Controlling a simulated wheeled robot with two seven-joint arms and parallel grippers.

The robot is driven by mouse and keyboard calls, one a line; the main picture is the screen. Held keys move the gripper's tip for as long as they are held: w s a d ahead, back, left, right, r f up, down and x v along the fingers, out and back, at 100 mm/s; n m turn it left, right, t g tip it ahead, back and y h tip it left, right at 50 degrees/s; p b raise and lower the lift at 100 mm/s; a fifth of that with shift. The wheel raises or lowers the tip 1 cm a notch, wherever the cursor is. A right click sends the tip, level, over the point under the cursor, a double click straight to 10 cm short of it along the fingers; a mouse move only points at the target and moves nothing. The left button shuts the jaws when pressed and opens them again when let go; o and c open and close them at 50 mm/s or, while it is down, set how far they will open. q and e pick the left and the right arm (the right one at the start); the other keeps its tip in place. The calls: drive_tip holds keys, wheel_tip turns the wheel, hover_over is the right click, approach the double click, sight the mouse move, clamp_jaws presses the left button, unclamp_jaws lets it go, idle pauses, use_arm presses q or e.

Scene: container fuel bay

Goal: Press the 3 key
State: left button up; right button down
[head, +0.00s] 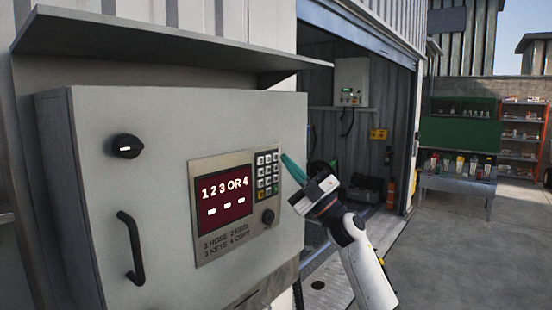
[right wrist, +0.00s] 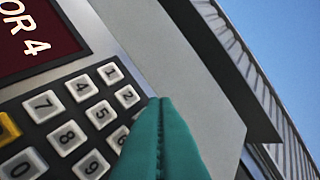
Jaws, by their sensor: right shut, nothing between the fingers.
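The keypad (head: 267,174) is on the right part of a panel on the grey cabinet's front. In the right wrist view it appears turned, with the 1 key (right wrist: 110,72), 2 key (right wrist: 127,95) and 6 key (right wrist: 119,139) readable. The 3 key, at the end of the 1-2 row, is mostly or wholly hidden behind my fingers there. My right gripper (head: 285,157) is shut and empty, its green fingertips by the keypad's upper right edge. They also show in the right wrist view (right wrist: 160,101). I cannot tell whether they touch anything. My left gripper is not in view.
The dark red display (head: 222,197) reads "1 2 3 OR 4" above three dashes. A black knob (head: 268,217) sits below the keypad. The cabinet also has a dial (head: 125,146) and a handle (head: 130,247). An open container bay lies behind my right arm.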

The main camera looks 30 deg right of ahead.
drive_tip(key=shift+w, duration=0.15)
drive_tip(key=shift+w+a, duration=0.2)
drive_tip(key=shift+w, duration=0.05)
drive_tip(key=shift+w+a, duration=0.1)
drive_tip(key=shift+w, duration=0.25)
idle(0.8)
drive_tip(key=shift+s, duration=0.1)
drive_tip(key=shift+s+d, duration=0.3)
drive_tip(key=shift+s, duration=0.35)
drive_tip(key=shift+s+d, duration=0.3)
drive_tip(key=shift+s, duration=0.45)
drive_tip(key=shift+s+d, duration=0.3)
drive_tip(key=shift+s, duration=0.5)
drive_tip(key=shift+s+d, duration=0.3)
drive_tip(key=shift+s, duration=0.45)
